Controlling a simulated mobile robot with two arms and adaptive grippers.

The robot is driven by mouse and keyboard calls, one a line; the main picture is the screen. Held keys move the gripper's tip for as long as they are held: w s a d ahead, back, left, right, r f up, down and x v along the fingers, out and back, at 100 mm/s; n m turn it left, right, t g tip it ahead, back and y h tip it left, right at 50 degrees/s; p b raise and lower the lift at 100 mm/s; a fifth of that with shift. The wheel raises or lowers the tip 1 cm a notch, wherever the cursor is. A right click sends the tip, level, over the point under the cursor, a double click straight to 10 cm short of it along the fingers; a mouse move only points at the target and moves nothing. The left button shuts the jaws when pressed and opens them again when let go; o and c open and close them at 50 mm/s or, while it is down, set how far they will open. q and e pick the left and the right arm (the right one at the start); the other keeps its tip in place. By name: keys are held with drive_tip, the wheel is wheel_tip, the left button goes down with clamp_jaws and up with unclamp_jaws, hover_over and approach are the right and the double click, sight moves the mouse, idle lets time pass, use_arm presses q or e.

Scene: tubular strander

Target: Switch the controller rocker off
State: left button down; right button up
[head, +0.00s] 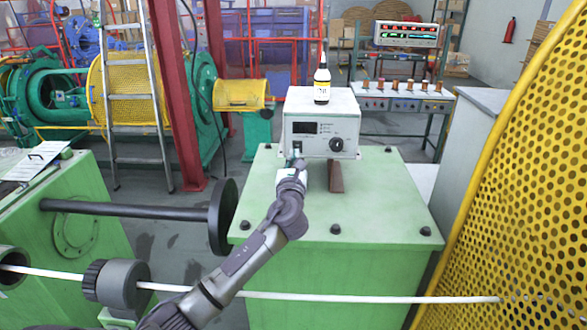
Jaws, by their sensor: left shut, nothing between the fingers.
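The controller (317,145) is a white box with a dark display and a round black knob (337,145) on its front. It stands on a green machine cabinet. The small rocker (297,147) is at the lower left of its front panel; its position is too small to tell. My left gripper (297,164) is shut and empty, its tips pointing at the panel just below the rocker. Whether the tips touch the panel or rocker I cannot tell. My right gripper is not in view.
A white cable (400,299) crosses in front. A yellow perforated guard (530,190) is at right.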

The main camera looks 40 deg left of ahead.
use_arm(q)
drive_tip(key=s+d, duration=0.2)
drive_tip(key=s, duration=0.1)
drive_tip(key=s+d+r+b, duration=0.1)
drive_tip(key=s, duration=0.1)
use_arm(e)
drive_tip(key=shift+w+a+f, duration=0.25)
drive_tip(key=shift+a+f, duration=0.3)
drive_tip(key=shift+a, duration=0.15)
use_arm(q)
drive_tip(key=shift+d, duration=0.15)
